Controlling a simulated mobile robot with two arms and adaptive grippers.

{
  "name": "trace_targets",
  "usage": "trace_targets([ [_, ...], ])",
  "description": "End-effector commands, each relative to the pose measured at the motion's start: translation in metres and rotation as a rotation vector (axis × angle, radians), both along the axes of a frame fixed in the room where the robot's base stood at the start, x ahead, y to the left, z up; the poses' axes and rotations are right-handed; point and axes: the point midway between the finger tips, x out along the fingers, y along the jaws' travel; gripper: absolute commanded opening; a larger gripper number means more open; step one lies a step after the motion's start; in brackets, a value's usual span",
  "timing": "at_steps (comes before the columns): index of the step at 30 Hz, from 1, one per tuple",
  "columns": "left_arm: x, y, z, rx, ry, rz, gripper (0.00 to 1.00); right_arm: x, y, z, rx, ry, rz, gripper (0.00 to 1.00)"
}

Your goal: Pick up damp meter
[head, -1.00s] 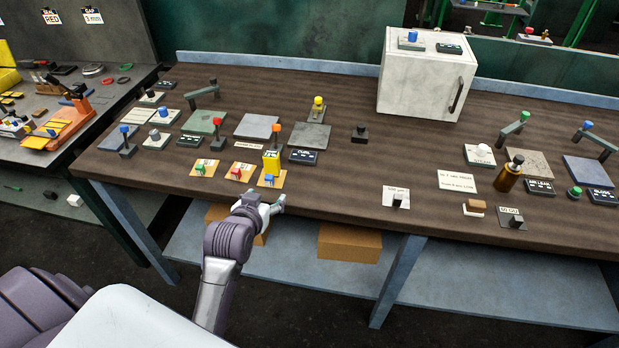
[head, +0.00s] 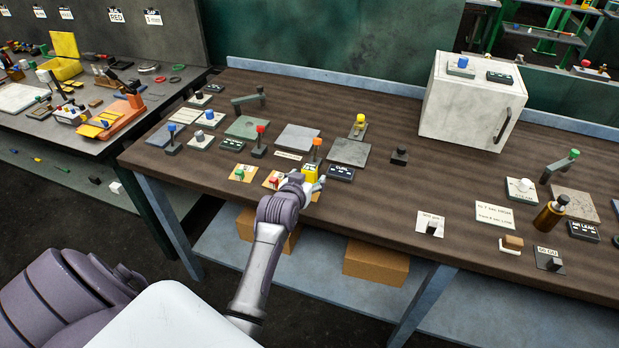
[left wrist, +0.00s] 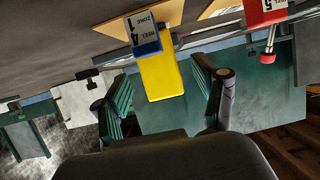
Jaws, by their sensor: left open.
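The yellow block-shaped device, which looks like the damp meter (head: 309,173), stands near the front edge of the wooden bench, partly hidden by my left gripper. In the left wrist view, its yellow body (left wrist: 164,75) shows between the finger directions, with a blue block (left wrist: 146,46) and a label beside it. My left gripper (head: 310,188) is at the bench's front edge, close in front of the device. Its green-padded fingers (left wrist: 162,92) are open and apart in the left wrist view. I cannot tell whether they touch the device. My right gripper is not in view.
Small coloured blocks on tan cards (head: 238,172) stand left of the device. An orange-topped lever (head: 316,147) and a dark label plate (head: 341,173) are close behind and right. A white cabinet (head: 467,108) stands at the back right.

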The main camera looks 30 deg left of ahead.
Motion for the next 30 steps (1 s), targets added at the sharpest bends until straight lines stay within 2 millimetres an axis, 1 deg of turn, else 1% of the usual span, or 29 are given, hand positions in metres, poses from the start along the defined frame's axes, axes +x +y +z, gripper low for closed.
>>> trace_targets([
  [1,0.007,0.003,-0.001,0.000,0.000,0.000,0.71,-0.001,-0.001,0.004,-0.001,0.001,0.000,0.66],
  [3,0.015,0.005,-0.005,0.000,-0.001,0.000,0.71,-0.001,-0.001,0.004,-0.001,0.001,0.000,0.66],
  [6,0.022,0.007,-0.009,0.000,0.000,0.001,0.71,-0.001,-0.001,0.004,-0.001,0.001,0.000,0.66],
  [14,0.023,0.008,-0.010,0.001,-0.001,0.001,0.71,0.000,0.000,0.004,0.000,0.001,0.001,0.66],
  [17,0.023,0.007,-0.010,0.001,-0.001,0.001,0.56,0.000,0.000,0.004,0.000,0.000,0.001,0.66],
  [18,0.023,0.007,-0.010,0.001,-0.001,0.001,0.49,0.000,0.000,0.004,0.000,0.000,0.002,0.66],
  [27,0.023,0.007,-0.010,0.000,0.000,0.001,0.00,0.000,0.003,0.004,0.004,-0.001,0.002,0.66],
  [30,0.023,0.007,-0.009,0.001,-0.003,0.001,0.00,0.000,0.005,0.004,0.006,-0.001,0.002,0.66],
])
